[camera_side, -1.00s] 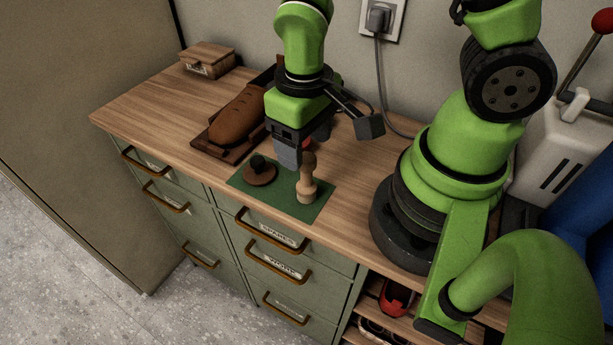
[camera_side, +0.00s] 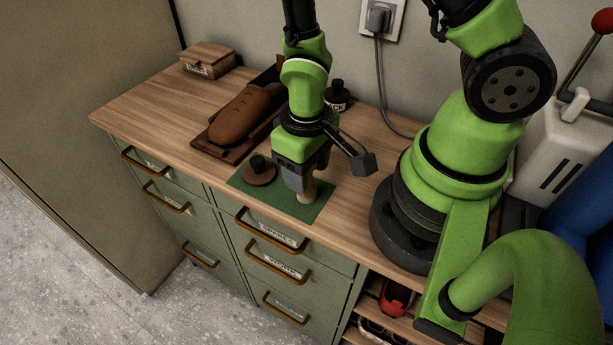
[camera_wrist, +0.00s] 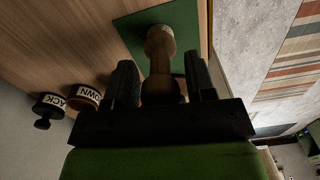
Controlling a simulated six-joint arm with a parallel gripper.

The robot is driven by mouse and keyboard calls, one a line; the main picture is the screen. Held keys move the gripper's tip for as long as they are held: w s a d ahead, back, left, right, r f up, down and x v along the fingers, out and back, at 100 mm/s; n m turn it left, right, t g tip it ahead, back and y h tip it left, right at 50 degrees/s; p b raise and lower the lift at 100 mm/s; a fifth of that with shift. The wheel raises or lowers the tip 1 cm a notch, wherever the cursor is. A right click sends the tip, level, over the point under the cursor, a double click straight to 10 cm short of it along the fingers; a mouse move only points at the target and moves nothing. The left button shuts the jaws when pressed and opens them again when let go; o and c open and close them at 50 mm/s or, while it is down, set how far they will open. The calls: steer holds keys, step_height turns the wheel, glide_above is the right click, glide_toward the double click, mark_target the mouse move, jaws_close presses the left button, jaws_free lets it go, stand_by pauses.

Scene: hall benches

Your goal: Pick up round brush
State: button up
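The round brush (camera_side: 306,196), which I take to be the upright turned piece of pale wood, stands on a green mat (camera_side: 320,205). Its upper part is hidden behind my gripper (camera_side: 299,184) in the side view. In the wrist view, the wooden piece (camera_wrist: 160,45) lies between the two dark fingers of my gripper (camera_wrist: 161,72), with a gap on each side. The fingers are open around it. Its bristles cannot be made out. A flat brown disc with a dark knob (camera_side: 260,172) sits on the mat to the left, apart from the gripper.
A brown shoe (camera_side: 240,115) rests on a dark wooden board behind the mat. Tins labelled BLACK (camera_wrist: 47,108) and BROWN (camera_wrist: 85,97) stand nearby. A small wooden box (camera_side: 208,60) is at the far left. The left bench top (camera_side: 150,100) is clear.

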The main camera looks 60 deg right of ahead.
steer(key=c, duration=0.7)
steer(key=shift+r, duration=0.1)
step_height(320, 180, up, 10)
steer(key=shift+f, duration=0.1)
